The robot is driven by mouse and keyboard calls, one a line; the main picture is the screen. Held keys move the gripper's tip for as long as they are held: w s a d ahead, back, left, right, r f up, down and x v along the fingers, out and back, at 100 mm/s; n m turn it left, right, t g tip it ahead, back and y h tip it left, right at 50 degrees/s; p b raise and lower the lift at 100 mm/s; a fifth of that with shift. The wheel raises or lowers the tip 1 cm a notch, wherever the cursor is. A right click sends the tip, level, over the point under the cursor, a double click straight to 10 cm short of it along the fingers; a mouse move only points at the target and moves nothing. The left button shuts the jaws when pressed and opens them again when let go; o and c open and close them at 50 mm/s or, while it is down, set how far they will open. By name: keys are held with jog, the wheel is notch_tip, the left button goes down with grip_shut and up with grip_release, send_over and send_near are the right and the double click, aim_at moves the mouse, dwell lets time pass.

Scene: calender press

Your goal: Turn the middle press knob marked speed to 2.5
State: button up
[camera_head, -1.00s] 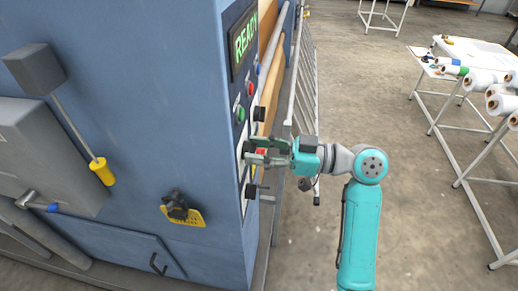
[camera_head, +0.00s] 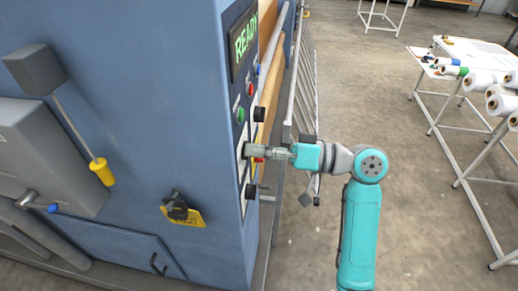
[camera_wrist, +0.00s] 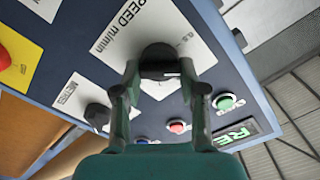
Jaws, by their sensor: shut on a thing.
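The speed knob (camera_wrist: 160,55) is black and round, on a white plate lettered "SPEED m/min" (camera_wrist: 128,28) in the wrist view. My gripper (camera_wrist: 160,73) has one finger on each side of the knob and is shut on it. In the head view my gripper (camera_head: 248,151) reaches the press panel from the right, and its fingers hide the middle knob. The knob's pointer and most of the scale are covered, so I cannot read the setting.
Another black knob sits above (camera_head: 259,114) and one below (camera_head: 251,191) my gripper. A red button on yellow (camera_wrist: 8,58) is near the speed plate. Green (camera_wrist: 225,101) and red (camera_wrist: 178,126) buttons and a READY display (camera_head: 244,42) share the panel.

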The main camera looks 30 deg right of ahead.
jog(key=m, duration=1.8)
jog(key=f+m, duration=0.1)
jog(key=m, duration=0.8)
jog(key=shift+s+m, duration=0.1)
jog(key=shift+m, duration=0.2)
dwell(0.3)
jog(key=o, duration=1.1)
jog(key=shift+r, duration=0.1)
jog(key=shift+o, duration=0.2)
jog(key=v, duration=1.2)
